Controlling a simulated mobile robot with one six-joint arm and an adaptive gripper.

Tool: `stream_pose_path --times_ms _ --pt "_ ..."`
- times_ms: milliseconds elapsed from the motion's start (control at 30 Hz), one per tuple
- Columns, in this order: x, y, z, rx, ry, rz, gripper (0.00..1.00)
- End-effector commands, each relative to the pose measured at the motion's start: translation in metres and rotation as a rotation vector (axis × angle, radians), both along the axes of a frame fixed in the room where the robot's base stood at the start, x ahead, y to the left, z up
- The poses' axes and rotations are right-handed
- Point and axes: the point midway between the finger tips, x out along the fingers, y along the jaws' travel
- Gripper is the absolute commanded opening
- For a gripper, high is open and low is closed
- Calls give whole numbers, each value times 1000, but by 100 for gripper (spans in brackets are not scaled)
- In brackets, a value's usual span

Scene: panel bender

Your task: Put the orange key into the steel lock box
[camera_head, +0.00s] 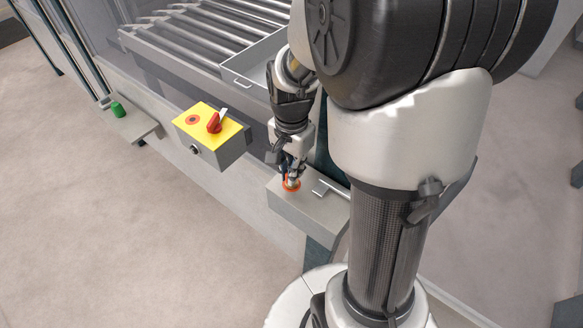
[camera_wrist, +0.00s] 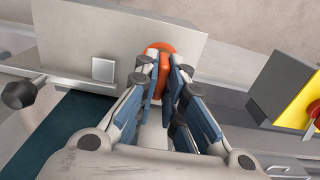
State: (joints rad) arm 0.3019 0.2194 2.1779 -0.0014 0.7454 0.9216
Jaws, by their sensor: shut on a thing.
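My gripper (camera_head: 291,168) points down at a plain grey metal box (camera_head: 285,205) fixed to the machine's front. Its fingers (camera_wrist: 163,75) are shut on the orange key (camera_wrist: 163,72), which shows as a narrow orange piece between them in the wrist view. A round orange-red rim (camera_wrist: 157,47) shows at the fingertips against the box; in the head view it is an orange ring (camera_head: 292,185) at the box top. The fingers hide the key's lower end, so I cannot tell how deep it sits. I cannot tell for certain that this box is the steel lock box.
A grey box with a yellow face (camera_head: 207,125) and red rotary switch (camera_head: 214,122) stands left of my gripper. A small plate (camera_wrist: 103,69) lies on the grey box beside the fingers. A green button (camera_head: 117,109) sits on a shelf, farther left. Rollers and a tray (camera_head: 262,60) lie behind.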

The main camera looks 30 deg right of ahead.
Motion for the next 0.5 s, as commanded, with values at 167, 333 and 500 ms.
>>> stream_pose_path --times_ms 167,333,500 --pt "0 0 0 0 0 0 19" --pt "0 0 0 0 0 0 30" --pt "0 0 0 0 0 0 33"
